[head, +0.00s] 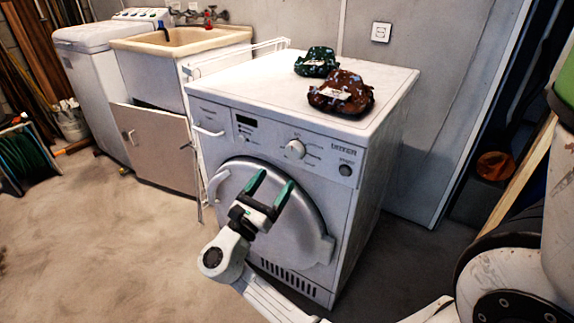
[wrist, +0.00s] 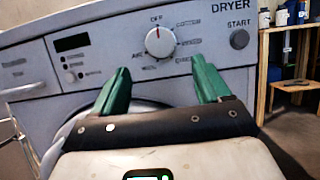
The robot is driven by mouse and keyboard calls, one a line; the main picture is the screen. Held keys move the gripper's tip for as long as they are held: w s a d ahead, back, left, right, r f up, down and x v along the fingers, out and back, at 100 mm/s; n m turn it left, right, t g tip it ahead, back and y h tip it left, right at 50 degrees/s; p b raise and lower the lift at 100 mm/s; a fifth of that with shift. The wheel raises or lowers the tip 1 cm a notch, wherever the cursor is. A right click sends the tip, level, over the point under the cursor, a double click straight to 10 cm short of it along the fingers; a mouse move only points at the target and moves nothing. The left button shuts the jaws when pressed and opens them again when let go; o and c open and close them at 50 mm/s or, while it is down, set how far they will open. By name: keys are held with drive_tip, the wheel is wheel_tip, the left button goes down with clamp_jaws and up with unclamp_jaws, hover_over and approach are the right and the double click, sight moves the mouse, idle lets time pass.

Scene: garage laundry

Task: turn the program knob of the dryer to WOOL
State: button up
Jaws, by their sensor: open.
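The white dryer (head: 300,130) stands in the middle of the head view, with its round door below the control panel. The program knob (head: 295,149) is a white dial on that panel. In the wrist view the knob (wrist: 160,42) shows a red mark at its top, pointing toward OFF. Other labels around it are too small to read surely. My gripper (head: 272,183) is open and empty, with green fingers, in front of the door and below the knob. In the wrist view its fingers (wrist: 162,82) point up toward the panel, apart from the knob.
Two patterned cloth bundles, one green (head: 316,62) and one brown (head: 341,92), lie on the dryer top. A sink (head: 180,40) and a white washer (head: 90,70) stand at the left. The START button (wrist: 239,39) is right of the knob. The floor in front is clear.

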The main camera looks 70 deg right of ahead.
sight(292, 156)
drive_tip(key=b+x, duration=0.1)
drive_tip(key=x, duration=0.7)
drive_tip(key=shift+s, duration=0.1)
drive_tip(key=shift+c, duration=0.3)
drive_tip(key=c, duration=1)
drive_tip(key=shift+o, duration=0.2)
drive_tip(key=shift+m, duration=0.4)
